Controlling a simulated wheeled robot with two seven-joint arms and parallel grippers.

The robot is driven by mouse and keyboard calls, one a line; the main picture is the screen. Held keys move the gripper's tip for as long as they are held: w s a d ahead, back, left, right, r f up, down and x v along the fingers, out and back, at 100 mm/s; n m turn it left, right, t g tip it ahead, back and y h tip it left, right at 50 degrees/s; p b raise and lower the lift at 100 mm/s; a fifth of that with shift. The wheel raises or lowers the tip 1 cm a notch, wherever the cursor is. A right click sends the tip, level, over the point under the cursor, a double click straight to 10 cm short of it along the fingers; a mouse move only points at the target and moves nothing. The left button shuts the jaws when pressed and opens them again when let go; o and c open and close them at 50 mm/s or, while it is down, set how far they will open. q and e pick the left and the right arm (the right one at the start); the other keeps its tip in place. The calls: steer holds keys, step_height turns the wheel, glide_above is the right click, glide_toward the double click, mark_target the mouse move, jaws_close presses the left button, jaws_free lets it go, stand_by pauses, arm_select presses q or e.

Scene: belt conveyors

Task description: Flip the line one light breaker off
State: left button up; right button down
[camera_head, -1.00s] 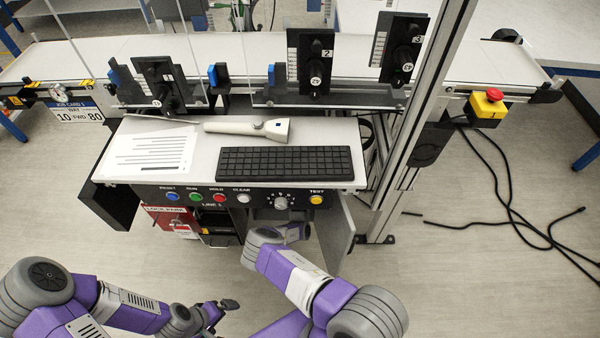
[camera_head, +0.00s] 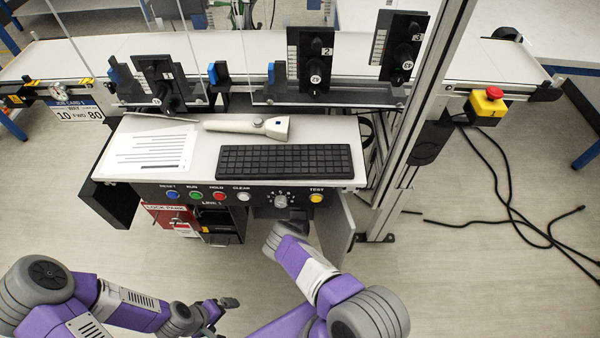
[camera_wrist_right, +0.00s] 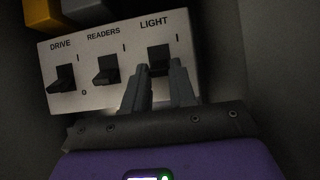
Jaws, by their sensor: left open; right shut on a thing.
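The light breaker (camera_wrist_right: 159,52) is a black lever under the word LIGHT, at the right end of a pale panel (camera_wrist_right: 88,98) in the right wrist view. My right gripper (camera_wrist_right: 159,70) has its fingertips at this lever, one on each side, and is shut on it. The drive breaker (camera_wrist_right: 62,79) and the readers breaker (camera_wrist_right: 106,70) stand to its left, clear of the fingers. In the head view the right gripper is hidden under the console. My left gripper (camera_head: 228,303) is open and empty, low over the floor.
The line console (camera_head: 205,170) carries a keyboard (camera_head: 285,162), a scanner-like grey tool (camera_head: 245,126) and a paper sheet. Coloured buttons line its front. An open cabinet door (camera_head: 337,230) stands right of my right arm.

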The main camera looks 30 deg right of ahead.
steer(key=c, duration=0.9)
jaws_free()
steer(key=shift+f, duration=0.1)
steer(key=shift+v, duration=3.7)
